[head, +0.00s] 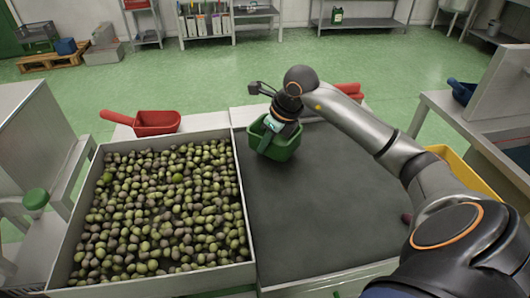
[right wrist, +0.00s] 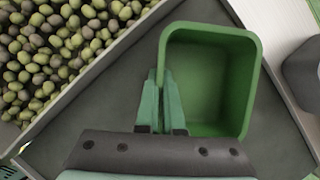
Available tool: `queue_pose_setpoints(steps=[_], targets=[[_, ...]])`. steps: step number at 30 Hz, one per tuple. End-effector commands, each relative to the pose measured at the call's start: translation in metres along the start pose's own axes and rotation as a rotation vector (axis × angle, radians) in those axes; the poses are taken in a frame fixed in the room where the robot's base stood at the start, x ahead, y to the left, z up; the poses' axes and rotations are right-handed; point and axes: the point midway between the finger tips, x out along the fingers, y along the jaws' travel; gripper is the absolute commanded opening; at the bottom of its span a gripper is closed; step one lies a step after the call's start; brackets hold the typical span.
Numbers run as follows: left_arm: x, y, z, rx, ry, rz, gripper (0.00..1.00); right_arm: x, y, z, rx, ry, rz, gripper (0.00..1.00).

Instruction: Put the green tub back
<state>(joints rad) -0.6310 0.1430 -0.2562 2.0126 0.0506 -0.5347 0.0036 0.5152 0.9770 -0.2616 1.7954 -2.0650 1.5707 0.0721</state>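The green tub (head: 286,148) is at the far left part of the dark grey table surface (head: 320,210), just right of the olive tray. It is empty and open at the top, as the right wrist view (right wrist: 225,85) shows. My right gripper (head: 270,132) reaches down to its left side. In the right wrist view its two fingers (right wrist: 164,100) are close together on either side of the tub's left wall, shut on it. I cannot tell whether the tub touches the surface. My left gripper is not in view.
A wide tray (head: 250,232) full of olives stands at the left. A red scoop (head: 157,123) lies behind it; another red item (head: 350,89) is behind my right arm. A yellow bin (head: 466,172) stands at the right. A dark olive (head: 406,218) lies on the otherwise mostly clear surface.

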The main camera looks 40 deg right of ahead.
Motion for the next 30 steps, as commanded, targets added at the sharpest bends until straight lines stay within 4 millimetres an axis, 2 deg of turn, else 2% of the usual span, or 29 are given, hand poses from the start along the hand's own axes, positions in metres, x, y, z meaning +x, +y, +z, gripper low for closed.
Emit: queue_pose_setpoints(steps=[5, 16, 18, 24, 30], targets=[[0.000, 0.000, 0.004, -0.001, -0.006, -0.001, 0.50, 0.025, 0.001, -0.012, 0.001, 0.002, 0.002, 0.00], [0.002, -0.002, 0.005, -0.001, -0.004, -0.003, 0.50, 0.030, 0.001, -0.013, 0.000, 0.000, 0.000, 0.00], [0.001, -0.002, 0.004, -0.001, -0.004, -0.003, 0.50, 0.029, 0.001, -0.013, 0.000, 0.001, 0.000, 0.11], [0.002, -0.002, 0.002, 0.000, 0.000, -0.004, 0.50, 0.029, 0.001, -0.013, 0.000, 0.001, 0.001, 0.34], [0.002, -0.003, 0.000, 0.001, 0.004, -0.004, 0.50, 0.029, 0.001, -0.013, 0.000, 0.001, 0.001, 0.34]])
